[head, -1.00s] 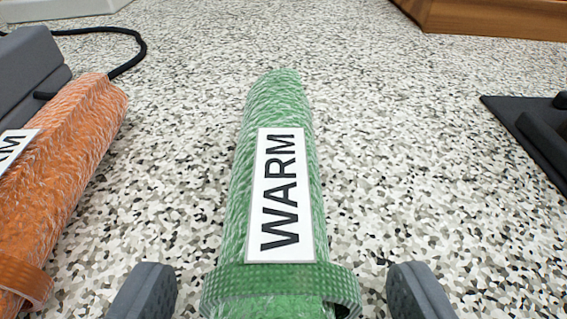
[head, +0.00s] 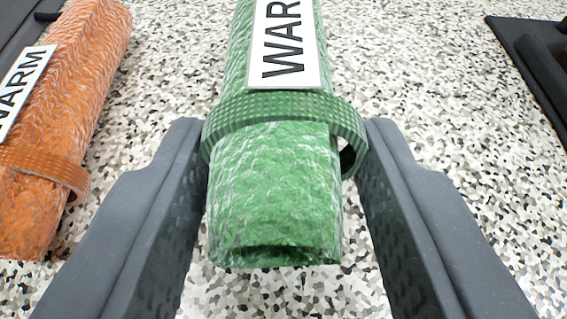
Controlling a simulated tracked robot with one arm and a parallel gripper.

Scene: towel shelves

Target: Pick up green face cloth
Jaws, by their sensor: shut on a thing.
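The green face cloth (head: 272,190) is a rolled cloth with a darker green band around it and a white label reading "WAR", cut off at the top edge. It lies lengthwise on the speckled surface in the middle of the view. My gripper (head: 284,140) has one dark grey finger on each side of the roll. The fingers are shut on it at the band. The far end of the roll is outside the view.
An orange rolled cloth (head: 82,80) with a similar band and a "WARM" label lies to the left, a little apart from my left finger. A black object (head: 530,60) is at the right edge. The speckled surface (head: 430,100) between is clear.

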